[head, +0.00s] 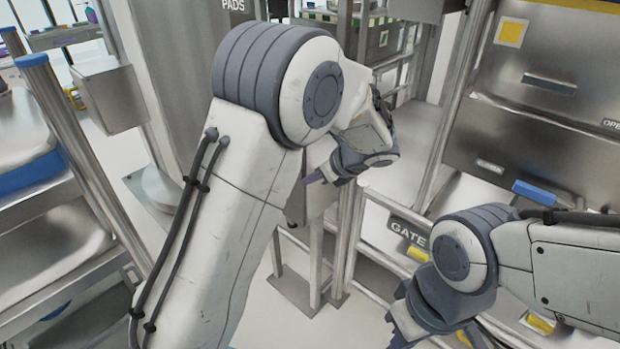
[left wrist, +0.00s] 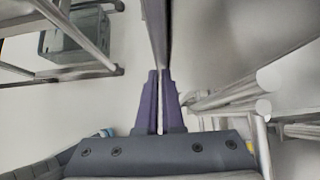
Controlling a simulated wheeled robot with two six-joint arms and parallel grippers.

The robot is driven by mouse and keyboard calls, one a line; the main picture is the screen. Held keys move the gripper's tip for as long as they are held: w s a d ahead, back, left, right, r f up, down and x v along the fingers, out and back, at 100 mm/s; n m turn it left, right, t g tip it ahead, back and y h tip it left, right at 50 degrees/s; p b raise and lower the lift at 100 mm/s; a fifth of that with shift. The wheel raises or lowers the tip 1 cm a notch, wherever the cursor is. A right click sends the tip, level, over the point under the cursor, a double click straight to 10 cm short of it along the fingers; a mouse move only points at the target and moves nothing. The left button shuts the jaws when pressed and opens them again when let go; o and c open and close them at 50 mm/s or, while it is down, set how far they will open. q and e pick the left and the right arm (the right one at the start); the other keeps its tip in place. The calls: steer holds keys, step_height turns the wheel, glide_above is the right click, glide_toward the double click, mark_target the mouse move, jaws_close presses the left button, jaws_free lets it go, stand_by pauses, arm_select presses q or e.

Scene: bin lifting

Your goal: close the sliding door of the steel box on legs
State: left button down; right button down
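The steel box on legs (head: 318,195) stands in the middle of the head view, mostly hidden behind my left arm. Its legs (head: 316,265) reach down to dark foot plates. Its sliding door cannot be made out clearly. My left gripper (head: 312,179) is at the box's upper part. In the left wrist view its purple fingers (left wrist: 160,105) are almost together, with a thin slit between them. A grey steel edge (left wrist: 157,35) lies straight beyond the tips; I cannot tell whether they touch it. My right gripper (head: 405,325) is low at right, away from the box, its fingers unclear.
A rail with a GATE sign (head: 408,229) runs right of the box. A steel cabinet (head: 540,125) stands at the right. Posts and steel bins (head: 50,240) are at the left. A grey crate (left wrist: 75,35) shows in the left wrist view. Pale floor lies between.

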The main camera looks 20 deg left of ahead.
arm_select(q)
steer(key=d+f+p+v, duration=0.1)
steer(key=p+v, duration=0.1)
steer(key=v, duration=0.4)
steer(key=s+d+f+p+v, duration=0.1)
steer(key=v, duration=0.6)
steer(key=s+d+f+n+g+h, duration=0.15)
steer(key=s+n+h, duration=0.4)
steer(key=s, duration=0.85)
steer(key=s+d+f+n+g+h, duration=0.1)
steer(key=s+d+n+g+h, duration=0.15)
steer(key=s+n, duration=0.85)
steer(key=s+r+h+p, duration=0.1)
steer(key=s+r+p, duration=0.2)
steer(key=r+p, duration=1.1)
steer(key=shift+a+m+p, duration=0.35)
steer(key=shift+a+m, duration=0.05)
steer(key=shift+m, duration=0.05)
